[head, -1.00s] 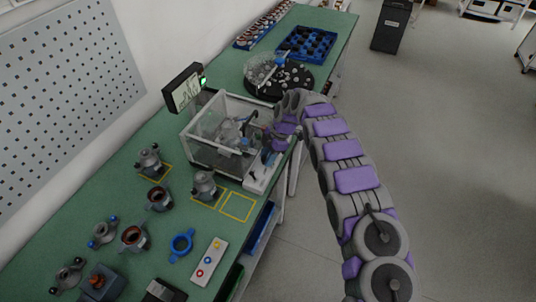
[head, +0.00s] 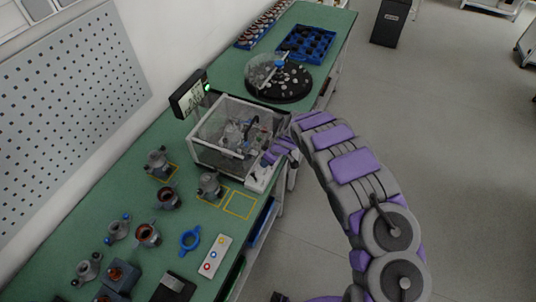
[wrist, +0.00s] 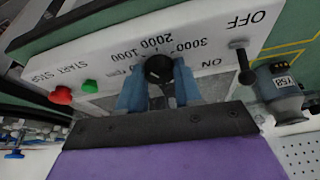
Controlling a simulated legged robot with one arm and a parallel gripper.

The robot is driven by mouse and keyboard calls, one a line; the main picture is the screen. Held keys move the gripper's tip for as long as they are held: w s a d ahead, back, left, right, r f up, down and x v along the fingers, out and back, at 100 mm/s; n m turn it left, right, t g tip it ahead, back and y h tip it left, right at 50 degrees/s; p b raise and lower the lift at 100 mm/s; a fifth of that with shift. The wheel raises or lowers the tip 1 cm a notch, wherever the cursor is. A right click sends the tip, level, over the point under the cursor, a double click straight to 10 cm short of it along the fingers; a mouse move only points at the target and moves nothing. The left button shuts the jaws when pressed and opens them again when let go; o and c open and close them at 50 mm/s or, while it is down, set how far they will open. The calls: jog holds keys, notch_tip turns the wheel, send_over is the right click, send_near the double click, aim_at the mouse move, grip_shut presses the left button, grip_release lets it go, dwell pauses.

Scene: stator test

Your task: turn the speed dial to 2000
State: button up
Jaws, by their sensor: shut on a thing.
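The speed dial (wrist: 159,69) is a round black knob on a white panel (wrist: 213,40) in the wrist view. The panel is seen upside down, with 1000, 2000 and 3000 printed around the dial; I cannot tell which mark it points at. My gripper (wrist: 160,78) has its two blue fingers either side of the dial and is shut on it. In the head view my gripper (head: 270,157) is at the front of the clear-walled test box (head: 208,125), and the dial is hidden there.
Beside the dial are a red STOP button (wrist: 60,95), a green START button (wrist: 89,86) and an ON/OFF lever (wrist: 241,62). A lit display (head: 190,94) stands behind the box.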

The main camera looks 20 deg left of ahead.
jog(key=shift+a+r+m+t+p, duration=0.15)
jog(key=shift+r+m+t+p, duration=0.2)
jog(key=shift+m+p, duration=0.5)
jog(key=m+t, duration=0.1)
jog(key=m, duration=0.2)
jog(key=shift+a+f+h, duration=0.1)
jog(key=shift+f+h, duration=0.05)
jog(key=shift+h, duration=0.15)
jog(key=shift+s+f+m+t+b, duration=0.1)
jog(key=shift+m+t+b, duration=0.15)
jog(key=shift+m+b, duration=0.5)
jog(key=shift+m+h+b, duration=0.3)
jog(key=shift+m, duration=0.3)
jog(key=o, duration=0.7)
jog(key=shift+o, duration=0.3)
jog(key=shift+a, duration=0.15)
